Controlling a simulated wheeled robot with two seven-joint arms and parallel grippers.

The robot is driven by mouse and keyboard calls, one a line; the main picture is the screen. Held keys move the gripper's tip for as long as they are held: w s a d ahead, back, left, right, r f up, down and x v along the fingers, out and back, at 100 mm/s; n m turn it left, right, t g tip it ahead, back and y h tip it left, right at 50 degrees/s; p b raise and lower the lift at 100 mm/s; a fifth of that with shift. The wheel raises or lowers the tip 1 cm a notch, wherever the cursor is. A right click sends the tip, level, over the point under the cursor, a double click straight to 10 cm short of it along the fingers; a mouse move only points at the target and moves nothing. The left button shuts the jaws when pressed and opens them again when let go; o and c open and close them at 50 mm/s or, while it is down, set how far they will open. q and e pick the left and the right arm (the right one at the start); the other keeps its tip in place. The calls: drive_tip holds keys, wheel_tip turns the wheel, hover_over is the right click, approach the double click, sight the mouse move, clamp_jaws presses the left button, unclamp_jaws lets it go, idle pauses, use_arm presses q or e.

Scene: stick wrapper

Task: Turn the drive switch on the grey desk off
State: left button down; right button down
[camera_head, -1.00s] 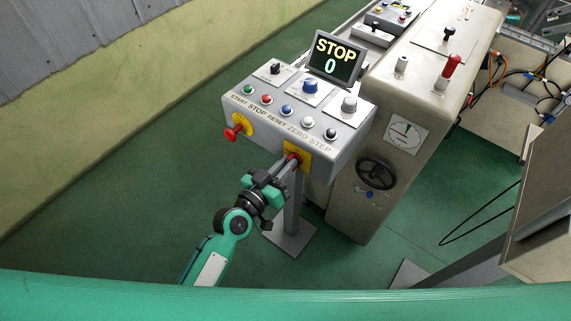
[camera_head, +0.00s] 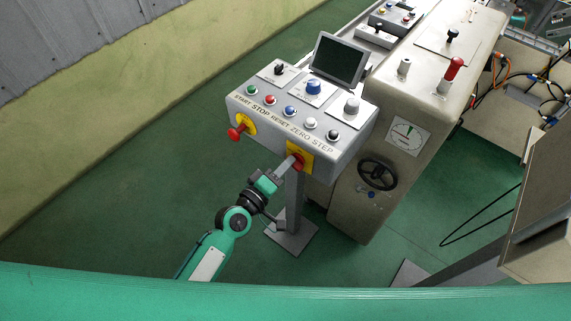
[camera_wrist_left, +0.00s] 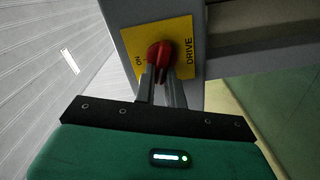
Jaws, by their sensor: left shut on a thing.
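The grey desk (camera_head: 330,152) is a slanted control panel on a post. The drive switch (camera_wrist_left: 158,54) is a red knob on a yellow plate (camera_wrist_left: 185,38) marked "DRIVE" and "ON" on the desk's front face. It also shows in the head view (camera_head: 299,162), partly covered by my fingers. My left gripper (camera_wrist_left: 160,75) is shut on the red knob, its fingers meeting the knob from the front. In the head view my left gripper (camera_head: 285,168) reaches up from below, turned edge-on. The display (camera_head: 340,60) on top of the desk is dark. My right gripper is not in view.
A second red knob (camera_head: 235,133) on a yellow plate sits at the desk's left end. Several coloured buttons (camera_head: 290,111) line the top. A beige machine (camera_head: 400,170) with a black handwheel (camera_head: 377,174) stands close on the right. Green floor (camera_head: 150,190) is clear on the left.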

use_arm(q)
drive_tip(key=shift+f+n, duration=0.2)
drive_tip(key=shift+n, duration=1.9)
drive_tip(key=c, duration=1.5)
unclamp_jaws()
drive_tip(key=shift+a, duration=0.1)
drive_tip(key=shift+o, duration=0.2)
drive_tip(key=b+v, duration=0.4)
drive_tip(key=v, duration=0.9)
drive_tip(key=shift+s+a, duration=0.25)
drive_tip(key=shift+s, duration=0.1)
